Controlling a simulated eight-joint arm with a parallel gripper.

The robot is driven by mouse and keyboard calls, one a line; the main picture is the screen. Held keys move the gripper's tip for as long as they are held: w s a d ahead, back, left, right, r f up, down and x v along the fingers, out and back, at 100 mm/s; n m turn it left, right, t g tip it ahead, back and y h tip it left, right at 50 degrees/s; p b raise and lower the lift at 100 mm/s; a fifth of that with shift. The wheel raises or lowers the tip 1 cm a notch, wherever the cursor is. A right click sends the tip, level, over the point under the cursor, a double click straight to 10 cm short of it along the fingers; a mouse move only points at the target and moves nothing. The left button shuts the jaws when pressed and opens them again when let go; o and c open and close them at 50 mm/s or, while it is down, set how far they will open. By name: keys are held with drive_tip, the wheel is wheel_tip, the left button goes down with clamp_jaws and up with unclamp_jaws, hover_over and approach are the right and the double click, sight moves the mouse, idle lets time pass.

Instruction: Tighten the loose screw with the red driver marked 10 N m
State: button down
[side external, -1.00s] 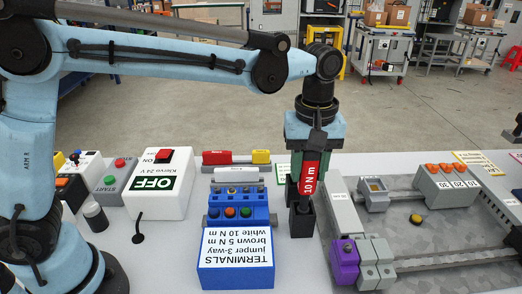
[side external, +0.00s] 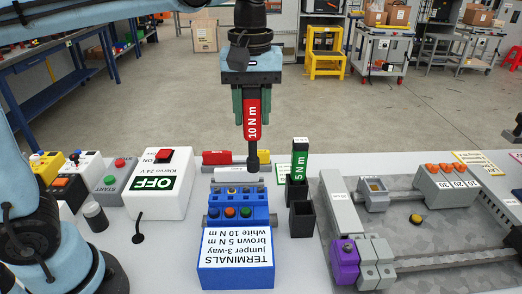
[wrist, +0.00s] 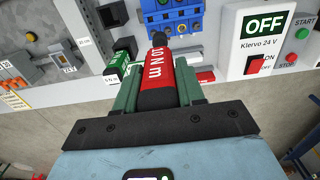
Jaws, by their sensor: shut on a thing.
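My gripper (side external: 252,108) is shut on the red driver (side external: 252,120) marked 10 N m, which hangs upright with its dark bit down. The bit ends behind the blue terminal block (side external: 236,262) in the side view, in front of the red and yellow bars; its height above the table is hard to tell. In the wrist view the red driver (wrist: 158,78) sits between the green fingers, its bit pointing toward the blue block (wrist: 183,18). I cannot tell which screw is loose.
The green 5 N m driver (side external: 299,163) stands in a black holder, with an empty black holder (side external: 302,219) in front. The white OFF box (side external: 158,184) is left.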

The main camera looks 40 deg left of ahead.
drive_tip(key=s+a, duration=0.1)
drive_tip(key=a, duration=0.1)
drive_tip(key=s+a+r, duration=0.1)
drive_tip(key=s+a, duration=0.1)
idle(0.3)
drive_tip(key=shift+f, duration=2.85)
drive_tip(key=shift+f, duration=0.95)
idle(0.5)
